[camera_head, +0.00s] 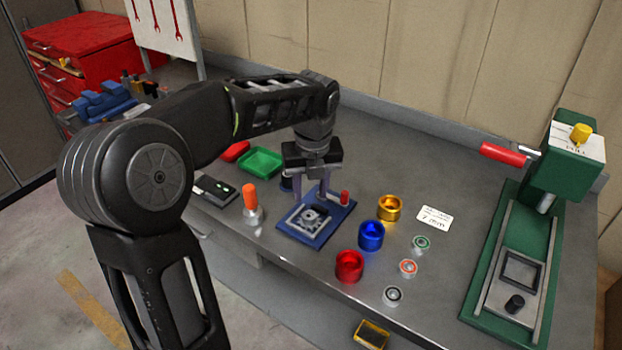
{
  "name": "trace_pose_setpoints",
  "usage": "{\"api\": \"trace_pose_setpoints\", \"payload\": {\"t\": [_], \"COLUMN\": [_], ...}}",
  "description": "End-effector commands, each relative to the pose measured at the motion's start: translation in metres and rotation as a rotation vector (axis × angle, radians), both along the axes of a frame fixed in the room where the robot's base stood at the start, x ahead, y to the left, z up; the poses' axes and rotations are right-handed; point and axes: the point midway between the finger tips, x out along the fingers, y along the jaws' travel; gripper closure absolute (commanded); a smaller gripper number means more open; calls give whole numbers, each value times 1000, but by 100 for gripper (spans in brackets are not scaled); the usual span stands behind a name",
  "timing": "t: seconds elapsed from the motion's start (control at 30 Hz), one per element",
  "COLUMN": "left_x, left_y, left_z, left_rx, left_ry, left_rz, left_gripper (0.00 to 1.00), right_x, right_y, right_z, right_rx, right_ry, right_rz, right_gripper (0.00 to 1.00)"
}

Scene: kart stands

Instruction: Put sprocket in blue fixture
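The blue fixture (327,231) is a flat blue plate on the grey workbench, with a small red post at its right rear corner. A grey toothed part that looks like the sprocket (308,219) lies on the plate beside a dark piece; I cannot tell how it is seated. My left gripper (311,197) points down just above the rear of the fixture. Its two fingers are apart, and I see nothing held between them. My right gripper is not in view.
Red (349,266), blue (371,236) and gold (390,207) cups stand right of the fixture, near several small bearings (408,267). An orange-handled tool (251,203) stands to its left. A green tray (260,163) lies behind. A green press (487,255) stands far right.

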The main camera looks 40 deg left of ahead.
Motion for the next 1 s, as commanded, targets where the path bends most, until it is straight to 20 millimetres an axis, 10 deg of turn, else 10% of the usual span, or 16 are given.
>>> {"api": "trace_pose_setpoints", "payload": {"t": [0.3, 1.0], "left_x": [-4, -4], "left_y": [-4, -4], "left_z": [39, 39], "left_rx": [1, 1], "left_ry": [-1, 1], "left_rz": [-1, -1], "left_gripper": [61, 61], "right_x": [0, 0], "right_y": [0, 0], "right_z": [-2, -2], "right_rx": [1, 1], "right_ry": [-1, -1], "right_rz": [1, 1], "right_gripper": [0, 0]}}
